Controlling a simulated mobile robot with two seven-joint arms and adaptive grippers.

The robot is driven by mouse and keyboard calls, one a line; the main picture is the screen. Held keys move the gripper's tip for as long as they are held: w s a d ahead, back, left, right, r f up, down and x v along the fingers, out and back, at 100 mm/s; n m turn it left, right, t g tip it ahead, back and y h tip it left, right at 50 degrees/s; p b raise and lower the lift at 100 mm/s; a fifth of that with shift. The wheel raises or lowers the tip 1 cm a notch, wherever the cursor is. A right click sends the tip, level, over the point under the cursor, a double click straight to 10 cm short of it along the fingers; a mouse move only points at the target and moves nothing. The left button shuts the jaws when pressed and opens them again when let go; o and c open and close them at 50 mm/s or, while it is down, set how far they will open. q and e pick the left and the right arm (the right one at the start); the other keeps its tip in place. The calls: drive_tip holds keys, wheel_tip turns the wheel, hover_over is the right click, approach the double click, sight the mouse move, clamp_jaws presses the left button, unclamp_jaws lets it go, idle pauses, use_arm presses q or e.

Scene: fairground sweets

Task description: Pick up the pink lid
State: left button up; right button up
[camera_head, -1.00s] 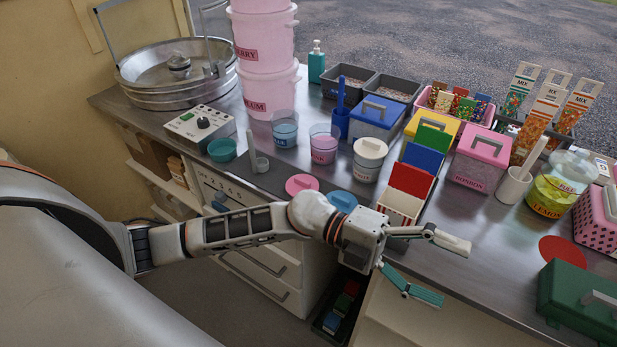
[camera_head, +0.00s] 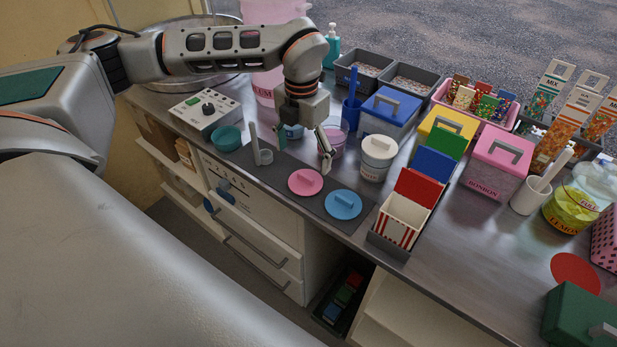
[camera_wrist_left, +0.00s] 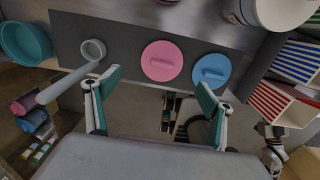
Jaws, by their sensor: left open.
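The pink lid (camera_head: 305,182) is a flat round disc with a raised bar handle. It lies on a dark grey mat (camera_head: 272,180) at the counter's front edge, beside a similar blue lid (camera_head: 343,204). In the left wrist view the pink lid (camera_wrist_left: 161,61) shows whole, with the blue lid (camera_wrist_left: 210,70) to its right. My left gripper (camera_head: 303,156) is open and empty, pointing down above the counter, just behind the pink lid in the head view. In the wrist view its teal-padded fingers (camera_wrist_left: 158,84) are spread wide, clear of the lid.
A grey scoop (camera_head: 261,153) and teal bowl (camera_head: 227,138) are left of the lids. A white-lidded tub (camera_head: 377,158) and a red-striped box (camera_head: 403,220) stand to the right. Clear cups are behind the gripper. The counter is crowded at the back.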

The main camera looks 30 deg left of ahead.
sight(306, 176)
use_arm(q)
wheel_tip(306, 176, down, 2)
drive_tip(key=shift+a+f, duration=0.1)
drive_tip(key=shift+f, duration=0.15)
drive_tip(key=f, duration=0.5)
drive_tip(key=shift+w+d+p, duration=0.15)
drive_tip(key=shift+d+p, duration=0.1)
drive_tip(key=shift+p, duration=0.15)
drive_tip(key=c, duration=1)
